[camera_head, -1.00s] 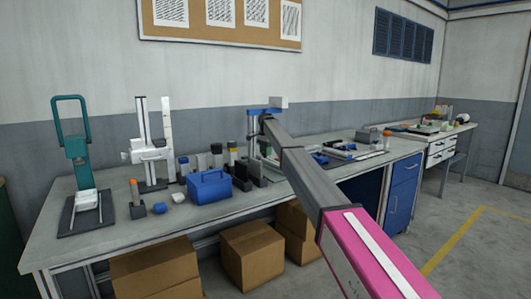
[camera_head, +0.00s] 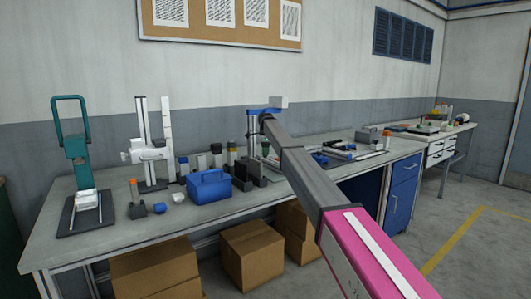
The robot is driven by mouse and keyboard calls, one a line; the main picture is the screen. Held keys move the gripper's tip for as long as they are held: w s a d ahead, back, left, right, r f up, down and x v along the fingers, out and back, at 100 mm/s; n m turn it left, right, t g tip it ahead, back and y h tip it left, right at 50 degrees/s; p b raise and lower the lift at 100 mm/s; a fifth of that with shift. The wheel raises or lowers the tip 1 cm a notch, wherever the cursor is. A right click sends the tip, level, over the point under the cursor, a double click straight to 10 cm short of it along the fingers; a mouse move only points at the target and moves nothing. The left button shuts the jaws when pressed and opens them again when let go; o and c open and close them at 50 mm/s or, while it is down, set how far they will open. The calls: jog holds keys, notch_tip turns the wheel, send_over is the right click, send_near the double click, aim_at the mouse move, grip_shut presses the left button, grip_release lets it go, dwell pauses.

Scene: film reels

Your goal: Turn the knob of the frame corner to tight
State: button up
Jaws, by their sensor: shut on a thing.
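My arm reaches in from the lower right, with a pink link and then a grey link that rises to a joint above the workbench (camera_head: 110,219). Past that joint the arm is hard to make out, and my gripper cannot be picked out behind the grey link. A pale frame (camera_head: 340,149) lies on the bench just right of the arm, with a small blue part (camera_head: 320,158) at its near side. This may be the frame corner, but it is too small to be sure. No knob or its setting can be read.
A blue box (camera_head: 209,187) stands left of the arm, with small bottles and dark blocks around it. A white column stand (camera_head: 150,150) and a green press (camera_head: 77,150) stand further left. Cardboard boxes (camera_head: 252,250) sit under the bench.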

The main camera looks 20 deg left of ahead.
dwell(0.4)
jog(key=o, duration=0.9)
jog(key=shift+r, duration=0.15)
notch_tip(320, 180, up, 11)
jog(key=shift+f, duration=0.2)
jog(key=shift+s, duration=0.1)
